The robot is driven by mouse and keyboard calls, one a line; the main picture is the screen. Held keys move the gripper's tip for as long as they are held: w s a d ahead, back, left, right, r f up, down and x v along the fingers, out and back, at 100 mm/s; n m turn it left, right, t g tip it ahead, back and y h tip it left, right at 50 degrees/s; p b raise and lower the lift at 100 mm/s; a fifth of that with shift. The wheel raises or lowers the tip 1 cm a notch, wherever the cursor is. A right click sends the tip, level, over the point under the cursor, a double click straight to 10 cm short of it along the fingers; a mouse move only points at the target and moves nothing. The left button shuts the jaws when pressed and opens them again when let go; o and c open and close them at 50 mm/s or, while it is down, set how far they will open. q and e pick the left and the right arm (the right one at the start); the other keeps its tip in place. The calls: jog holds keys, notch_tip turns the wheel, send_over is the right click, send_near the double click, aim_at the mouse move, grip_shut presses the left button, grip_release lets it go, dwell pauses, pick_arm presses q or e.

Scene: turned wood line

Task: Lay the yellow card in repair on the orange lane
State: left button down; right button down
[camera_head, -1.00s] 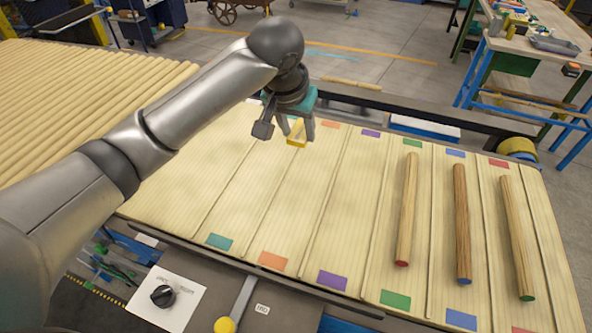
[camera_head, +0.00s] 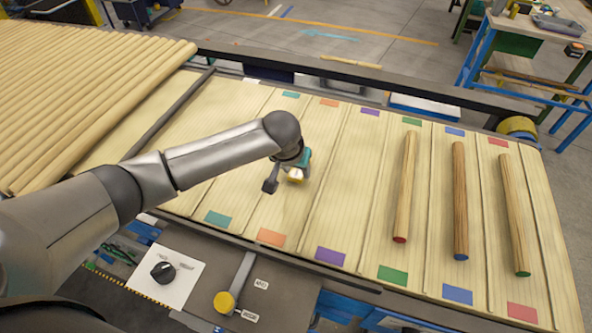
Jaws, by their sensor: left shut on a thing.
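My left gripper (camera_head: 294,170) is shut on the yellow card (camera_head: 296,179), a small yellow piece with a pale face partly hidden by the fingers. The card is over the middle of the orange lane (camera_head: 283,208), the pale strip between a far orange patch (camera_head: 329,102) and a near orange patch (camera_head: 271,237). I cannot tell whether the card touches the lane surface. No rod lies on the orange lane. My right gripper is not in view.
Three wooden rods lie on the right lanes: a left rod (camera_head: 405,185), a middle rod (camera_head: 460,200) and a right rod (camera_head: 514,215). A lever with a yellow knob (camera_head: 224,302) and a black rotary switch (camera_head: 163,272) are at the front. Many rods (camera_head: 80,85) fill the upper left.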

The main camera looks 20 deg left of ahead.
pick_arm(q)
jog(key=shift+f, duration=0.3)
jog(key=shift+f, duration=0.15)
jog(key=shift+c, duration=1.8)
grip_release()
jog(key=shift+s+r, duration=0.2)
jog(key=shift+r, duration=0.5)
jog(key=p+v, duration=0.1)
jog(key=v, duration=0.9)
jog(key=shift+r, duration=0.4)
jog(key=shift+s, duration=0.25)
